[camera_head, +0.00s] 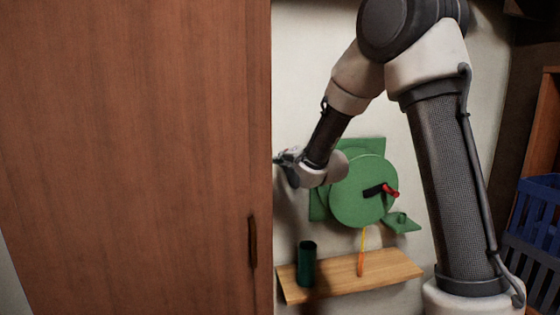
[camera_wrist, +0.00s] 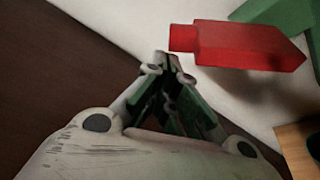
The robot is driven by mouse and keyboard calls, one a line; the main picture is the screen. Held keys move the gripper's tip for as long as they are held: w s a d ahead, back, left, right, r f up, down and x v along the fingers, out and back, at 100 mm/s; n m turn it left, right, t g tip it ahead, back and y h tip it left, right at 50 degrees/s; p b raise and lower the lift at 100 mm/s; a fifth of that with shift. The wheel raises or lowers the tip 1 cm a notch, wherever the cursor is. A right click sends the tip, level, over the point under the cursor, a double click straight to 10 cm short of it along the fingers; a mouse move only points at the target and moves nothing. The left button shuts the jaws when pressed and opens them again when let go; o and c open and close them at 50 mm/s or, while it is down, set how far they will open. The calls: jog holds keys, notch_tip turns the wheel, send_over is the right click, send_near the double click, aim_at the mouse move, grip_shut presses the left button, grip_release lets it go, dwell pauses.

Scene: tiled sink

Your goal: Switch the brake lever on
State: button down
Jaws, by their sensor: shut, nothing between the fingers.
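A green wall-mounted device (camera_head: 362,190) with a round disc stands right of my gripper in the head view. A short black arm with a red knob (camera_head: 391,190) sits on the disc. In the wrist view, a red block-shaped handle (camera_wrist: 245,46), likely the brake lever, has a narrower end towards my fingertips. A green part (camera_wrist: 285,14) shows behind it. In the head view my gripper (camera_head: 286,158) is beside the cabinet edge.
A tall brown wooden cabinet (camera_head: 140,150) fills the left of the head view, close to my gripper. Below the device a wooden shelf (camera_head: 335,286) holds a dark green cup (camera_head: 307,264) and an orange-handled tool (camera_head: 361,262). Blue crates (camera_head: 537,215) stand at the right.

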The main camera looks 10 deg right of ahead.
jog(key=shift+d+r, duration=0.1)
jog(key=d+r+m+t, duration=0.1)
jog(key=d+r+m, duration=0.2)
jog(key=d+m, duration=0.2)
jog(key=shift+d+r+m+t+y, duration=0.15)
jog(key=shift+r+m+t+y, duration=0.2)
jog(key=shift+m+t+y, duration=0.05)
dwell(0.3)
